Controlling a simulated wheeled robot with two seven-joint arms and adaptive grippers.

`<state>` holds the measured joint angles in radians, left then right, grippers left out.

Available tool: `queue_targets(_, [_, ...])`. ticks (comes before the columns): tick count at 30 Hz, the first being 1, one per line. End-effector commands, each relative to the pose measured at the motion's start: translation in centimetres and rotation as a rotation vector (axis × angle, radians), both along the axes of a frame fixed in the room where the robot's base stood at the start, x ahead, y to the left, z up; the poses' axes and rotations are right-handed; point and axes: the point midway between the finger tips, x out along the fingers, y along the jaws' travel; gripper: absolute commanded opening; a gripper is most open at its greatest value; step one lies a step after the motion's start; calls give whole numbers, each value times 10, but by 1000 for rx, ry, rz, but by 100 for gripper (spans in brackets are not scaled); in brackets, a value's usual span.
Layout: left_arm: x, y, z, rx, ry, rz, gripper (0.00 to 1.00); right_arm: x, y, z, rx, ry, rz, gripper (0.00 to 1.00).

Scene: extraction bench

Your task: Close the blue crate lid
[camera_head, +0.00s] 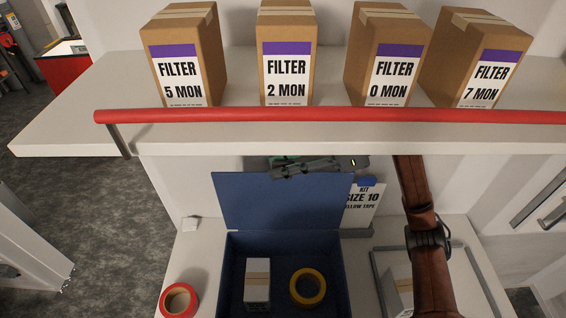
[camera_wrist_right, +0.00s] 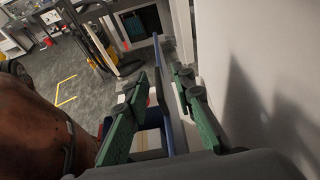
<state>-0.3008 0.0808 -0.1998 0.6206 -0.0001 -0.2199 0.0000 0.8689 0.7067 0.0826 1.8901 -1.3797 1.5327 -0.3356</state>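The blue crate (camera_head: 336,275) stands on the lower bench in the head view. Its blue lid (camera_head: 280,203) stands open, roughly upright along the back edge. A white box (camera_head: 257,281) and a yellow tape roll (camera_head: 307,287) lie inside. My right gripper (camera_head: 290,165) is at the lid's top edge, right of its middle. In the right wrist view, the green fingers of that gripper (camera_wrist_right: 160,92) are spread apart, with the lid's thin edge (camera_wrist_right: 162,75) between them. Gaps show on both sides of the edge. My left gripper is not in view.
A shelf with a red rail (camera_head: 330,115) and several filter boxes (camera_head: 287,55) is above the crate. A red tape roll (camera_head: 179,300) lies left of the crate. A kit sign (camera_head: 364,200) stands behind, and a grey-framed tray (camera_head: 468,270) is at the right.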

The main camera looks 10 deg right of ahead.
Motion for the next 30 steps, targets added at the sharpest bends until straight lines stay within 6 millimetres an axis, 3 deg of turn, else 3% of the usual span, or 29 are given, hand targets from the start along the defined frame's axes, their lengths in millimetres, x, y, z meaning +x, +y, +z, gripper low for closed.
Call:
queue_targets(6, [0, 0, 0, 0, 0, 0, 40, 0, 0, 0, 0, 0, 0, 22])
queue_targets(16, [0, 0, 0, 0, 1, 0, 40, 0, 0, 0, 0, 0, 0, 0])
queue_targets(30, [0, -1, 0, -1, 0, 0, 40, 0, 0, 0, 0, 0, 0, 0])
